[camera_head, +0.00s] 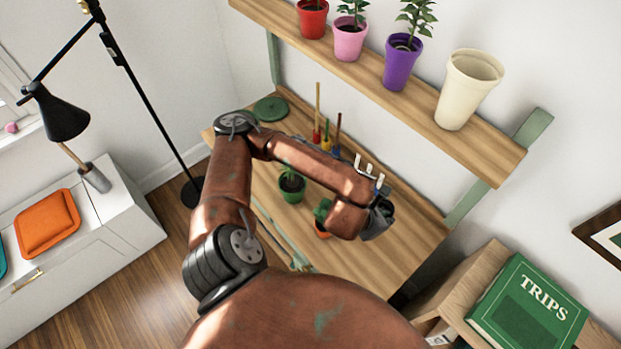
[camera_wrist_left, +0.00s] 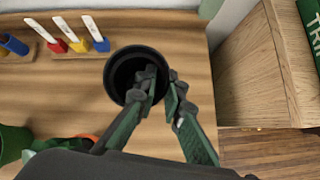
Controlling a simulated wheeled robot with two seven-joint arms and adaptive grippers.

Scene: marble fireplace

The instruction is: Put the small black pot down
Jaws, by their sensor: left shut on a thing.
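The small black pot (camera_wrist_left: 112,72) shows in the left wrist view as a round, empty, dark pot seen from above, with the wooden tabletop (camera_wrist_left: 60,105) beneath it. My left gripper (camera_wrist_left: 163,90) is shut on its right-hand wall, one finger inside the rim and one outside. In the head view my left gripper (camera_head: 379,216) is at the right part of the wooden table (camera_head: 385,262), and the pot is hard to tell apart from it. I cannot tell whether the pot's base touches the wood. My right gripper is not in view.
A green pot with a plant (camera_head: 291,190) and an orange pot with a plant (camera_head: 322,229) stand left of the gripper. Small tools (camera_wrist_left: 75,38) stand along the table's back. A shelf with pots (camera_head: 385,100) hangs above. A green book (camera_head: 527,308) lies right.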

